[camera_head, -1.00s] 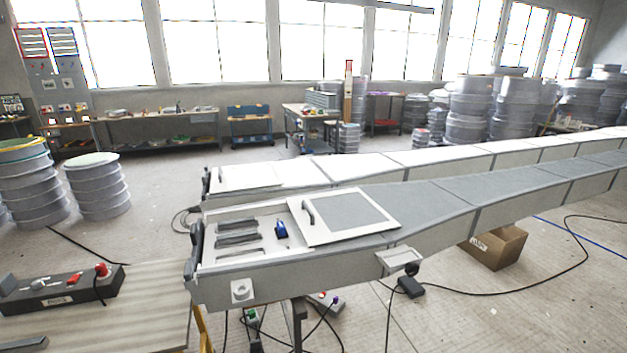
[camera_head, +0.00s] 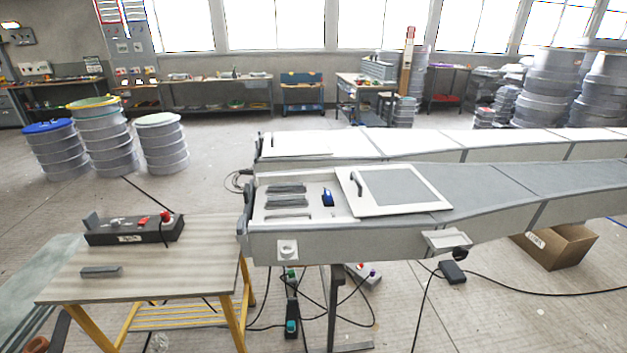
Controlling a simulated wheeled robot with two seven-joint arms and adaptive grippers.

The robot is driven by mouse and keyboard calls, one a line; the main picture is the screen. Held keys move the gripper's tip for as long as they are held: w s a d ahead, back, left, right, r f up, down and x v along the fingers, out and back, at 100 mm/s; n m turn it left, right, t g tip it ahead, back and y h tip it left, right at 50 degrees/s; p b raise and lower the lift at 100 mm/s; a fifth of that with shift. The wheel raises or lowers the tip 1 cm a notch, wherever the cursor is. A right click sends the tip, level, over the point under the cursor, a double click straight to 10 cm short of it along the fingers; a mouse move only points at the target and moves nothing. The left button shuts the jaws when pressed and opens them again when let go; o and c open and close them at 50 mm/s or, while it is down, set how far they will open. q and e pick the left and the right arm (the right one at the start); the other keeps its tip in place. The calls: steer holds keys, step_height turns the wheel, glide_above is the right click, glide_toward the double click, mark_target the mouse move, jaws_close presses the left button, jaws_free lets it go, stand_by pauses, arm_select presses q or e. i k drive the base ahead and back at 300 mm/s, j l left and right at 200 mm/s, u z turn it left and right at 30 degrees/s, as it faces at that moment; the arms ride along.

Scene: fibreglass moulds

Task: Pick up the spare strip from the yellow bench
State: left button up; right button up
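The yellow bench (camera_head: 200,262) stands at the lower left, with a pale striped top and yellow legs. A short dark grey strip (camera_head: 101,272) lies flat near the left front of its top. Behind the strip, a dark box (camera_head: 135,230) with red parts stands on the same bench. Similar grey strips (camera_head: 288,201) lie in the open end compartment of the long grey mould, right of the bench. Neither of my grippers shows in the head view.
A white lid (camera_head: 394,191) with a handle and a blue object (camera_head: 327,197) are on the mould. Cables and a green-buttoned box (camera_head: 291,315) lie below it. A cardboard box (camera_head: 555,245) stands at the right. Drum stacks (camera_head: 162,143) stand behind the bench.

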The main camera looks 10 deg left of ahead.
mark_target(93, 272)
steer(key=u, duration=1.95)
